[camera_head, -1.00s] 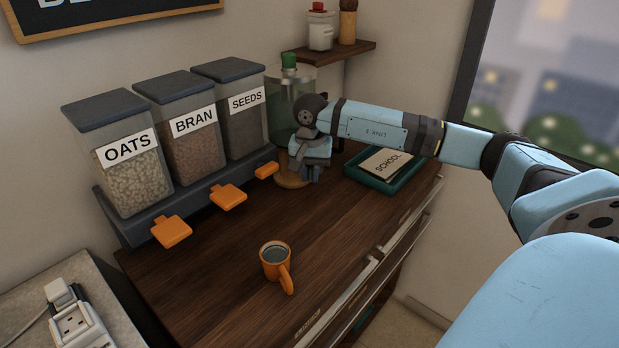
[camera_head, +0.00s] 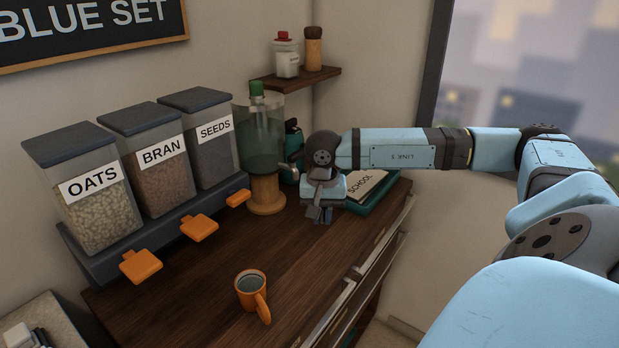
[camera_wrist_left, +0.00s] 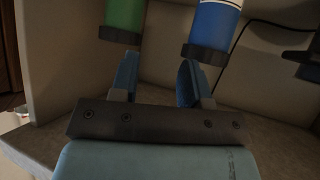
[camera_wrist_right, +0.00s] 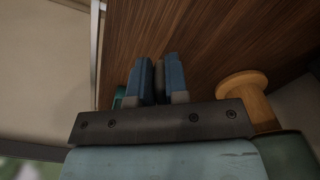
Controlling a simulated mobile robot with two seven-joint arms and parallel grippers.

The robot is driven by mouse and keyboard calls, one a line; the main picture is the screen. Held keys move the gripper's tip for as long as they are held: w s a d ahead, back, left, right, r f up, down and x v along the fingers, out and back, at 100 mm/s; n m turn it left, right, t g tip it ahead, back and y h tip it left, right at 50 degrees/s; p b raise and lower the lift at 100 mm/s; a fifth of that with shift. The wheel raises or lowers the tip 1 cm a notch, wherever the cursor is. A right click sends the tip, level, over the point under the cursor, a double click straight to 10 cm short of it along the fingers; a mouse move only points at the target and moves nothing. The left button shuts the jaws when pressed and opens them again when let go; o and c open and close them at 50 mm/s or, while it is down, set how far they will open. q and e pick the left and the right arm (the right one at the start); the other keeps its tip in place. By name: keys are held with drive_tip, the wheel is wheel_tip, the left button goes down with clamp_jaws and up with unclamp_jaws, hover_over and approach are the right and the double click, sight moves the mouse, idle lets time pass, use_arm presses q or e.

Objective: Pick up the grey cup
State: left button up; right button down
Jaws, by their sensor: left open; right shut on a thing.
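My right gripper (camera_head: 322,212) is low over the far right part of the wooden counter, beside the teal tray. In the right wrist view its two blue fingers (camera_wrist_right: 158,82) are nearly together with a thin dark grey thing (camera_wrist_right: 159,80) between them. Most of that thing is hidden, and I cannot tell whether it is the grey cup. No other grey cup shows clearly. An orange cup (camera_head: 249,284) with dark liquid stands upright at the front of the counter. My left gripper (camera_wrist_left: 157,82) is open and empty, facing a green container (camera_wrist_left: 124,15) and a blue container (camera_wrist_left: 215,25).
A glass dispenser on a wooden base (camera_head: 266,196) stands left of my right gripper. The teal tray (camera_head: 384,198) holds a SCHOOL card. OATS, BRAN and SEEDS bins (camera_head: 160,165) with orange levers line the wall. The counter's middle (camera_head: 225,248) is clear.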

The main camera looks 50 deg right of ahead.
drive_tip(key=s, duration=0.7)
drive_tip(key=shift+s+d, duration=0.35)
drive_tip(key=shift+s, duration=0.05)
drive_tip(key=shift+s, duration=0.1)
idle(0.6)
